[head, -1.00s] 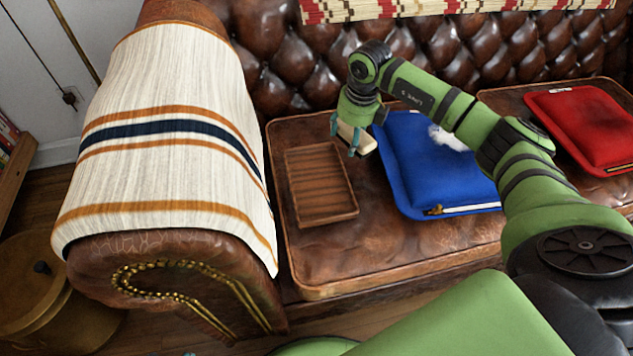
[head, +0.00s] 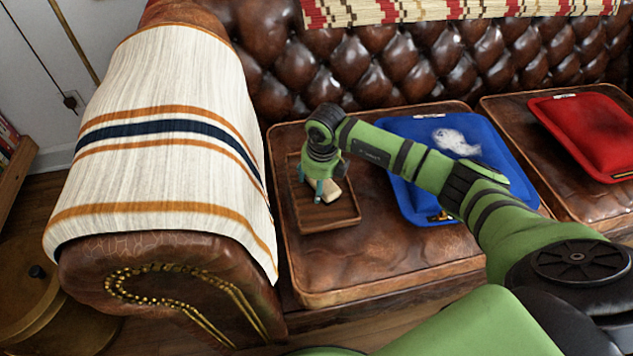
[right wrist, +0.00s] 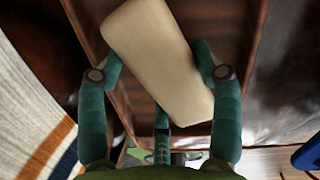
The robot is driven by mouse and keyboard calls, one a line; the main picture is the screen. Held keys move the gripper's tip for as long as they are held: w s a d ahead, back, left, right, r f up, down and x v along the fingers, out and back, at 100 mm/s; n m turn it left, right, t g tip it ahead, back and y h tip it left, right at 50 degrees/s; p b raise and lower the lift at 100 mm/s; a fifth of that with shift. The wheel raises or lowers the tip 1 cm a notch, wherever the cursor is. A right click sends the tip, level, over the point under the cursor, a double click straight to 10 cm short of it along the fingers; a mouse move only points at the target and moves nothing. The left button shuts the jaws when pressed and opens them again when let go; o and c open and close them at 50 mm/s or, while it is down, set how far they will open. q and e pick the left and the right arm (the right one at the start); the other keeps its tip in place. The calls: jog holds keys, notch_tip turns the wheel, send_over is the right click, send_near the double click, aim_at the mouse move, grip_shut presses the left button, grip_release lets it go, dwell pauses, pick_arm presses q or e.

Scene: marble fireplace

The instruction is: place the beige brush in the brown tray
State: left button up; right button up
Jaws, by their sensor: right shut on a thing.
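The beige brush (head: 330,190) is held in my right gripper (head: 318,192), over the brown tray (head: 334,220) on the leather sofa seat. In the right wrist view, the brush (right wrist: 160,60) lies tilted between the teal fingers of my right gripper (right wrist: 160,75), with the slatted tray (right wrist: 237,100) behind it. I cannot tell whether the brush touches the tray floor. The arm and gripper hide the tray's far part in the head view. My left gripper is not in view.
A blue cushion (head: 490,150) with a white fluffy patch lies right of the tray, under my right arm. A red cushion (head: 590,130) lies farther right. The sofa arm with a striped cloth (head: 165,90) rises left of the tray. Bare seat lies in front of the tray.

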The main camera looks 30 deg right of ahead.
jog(key=o, duration=1)
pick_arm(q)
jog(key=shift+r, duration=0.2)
pick_arm(e)
jog(key=shift+r, duration=0.1)
pick_arm(q)
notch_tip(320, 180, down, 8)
jog(key=p, duration=0.2)
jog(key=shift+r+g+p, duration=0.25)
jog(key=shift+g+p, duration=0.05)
jog(key=shift+p, duration=0.05)
pick_arm(e)
jog(key=r, duration=0.4)
jog(key=s+r, duration=0.1)
jog(key=r, duration=0.7)
jog(key=shift+s+d, duration=0.1)
jog(key=shift+s, duration=0.3)
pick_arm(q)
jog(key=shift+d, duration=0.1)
